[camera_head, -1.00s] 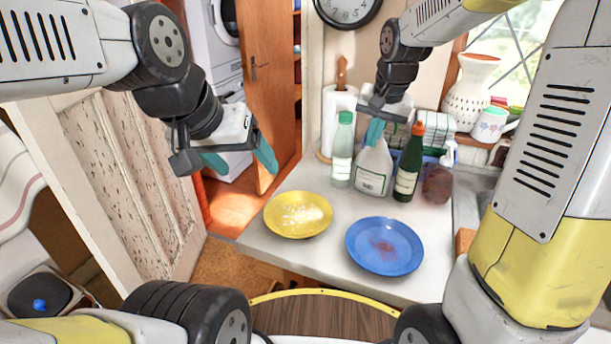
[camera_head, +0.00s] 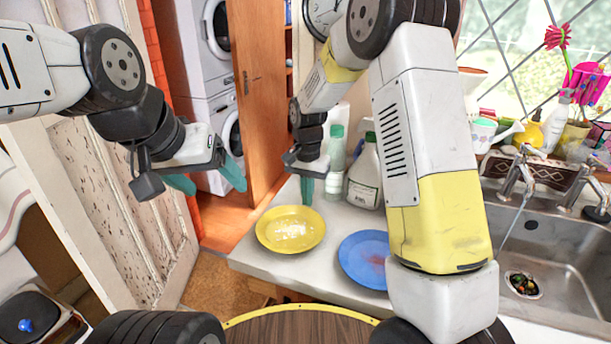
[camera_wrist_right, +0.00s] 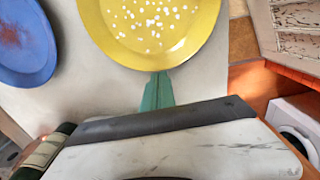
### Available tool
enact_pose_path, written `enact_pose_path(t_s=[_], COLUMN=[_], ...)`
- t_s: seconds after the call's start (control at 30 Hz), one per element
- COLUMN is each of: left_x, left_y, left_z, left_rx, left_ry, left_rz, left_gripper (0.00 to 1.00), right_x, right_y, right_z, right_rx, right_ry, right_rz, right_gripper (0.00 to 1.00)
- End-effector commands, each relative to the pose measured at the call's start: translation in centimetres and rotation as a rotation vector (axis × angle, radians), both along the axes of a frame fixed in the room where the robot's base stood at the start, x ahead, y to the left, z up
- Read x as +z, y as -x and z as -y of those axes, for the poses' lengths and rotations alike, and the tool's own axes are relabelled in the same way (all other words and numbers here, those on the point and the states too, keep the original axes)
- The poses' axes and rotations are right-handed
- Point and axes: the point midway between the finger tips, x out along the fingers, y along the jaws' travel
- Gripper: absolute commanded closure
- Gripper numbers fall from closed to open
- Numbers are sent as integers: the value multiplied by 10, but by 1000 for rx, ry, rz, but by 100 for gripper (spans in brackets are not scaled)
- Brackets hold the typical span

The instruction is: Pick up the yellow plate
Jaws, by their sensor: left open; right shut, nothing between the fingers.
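The yellow plate (camera_head: 290,222) lies on the white counter with white specks on it. It also shows at the top of the right wrist view (camera_wrist_right: 150,45). My right gripper (camera_head: 307,196) is shut and empty, its teal fingers pointing down just behind the plate's far rim. In the right wrist view the fingertips (camera_wrist_right: 157,80) overlap the edge of the rim; I cannot tell whether they touch it. My left gripper (camera_head: 208,182) is open and empty, in the air to the left of the plate.
A blue plate (camera_head: 364,258) lies right of the yellow one, partly hidden by my right arm. A clear bottle (camera_head: 335,160) and a spray bottle (camera_head: 364,178) stand behind. A sink (camera_head: 560,262) is at right. The counter's (camera_head: 255,262) front left edge is close to the yellow plate.

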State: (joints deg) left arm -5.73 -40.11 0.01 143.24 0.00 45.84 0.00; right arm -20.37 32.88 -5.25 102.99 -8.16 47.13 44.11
Motion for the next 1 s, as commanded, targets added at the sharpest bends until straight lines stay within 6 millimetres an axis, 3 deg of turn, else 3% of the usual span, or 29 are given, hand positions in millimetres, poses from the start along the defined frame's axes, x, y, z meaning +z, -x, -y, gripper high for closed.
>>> enact_pose_path(t_s=[0.2,0.6,1.0], left_x=[0,0,0], left_y=[0,0,0], left_z=[0,0,0], left_rx=[0,0,0], left_ry=[0,0,0], left_rz=[0,0,0], left_gripper=[25,25,25], right_x=[-17,-17,-17], right_y=[0,4,86], right_z=[0,-2,-36], right_rx=[0,2,4], right_ry=[0,-1,0], right_rz=[0,1,1], right_gripper=[100,100,100])
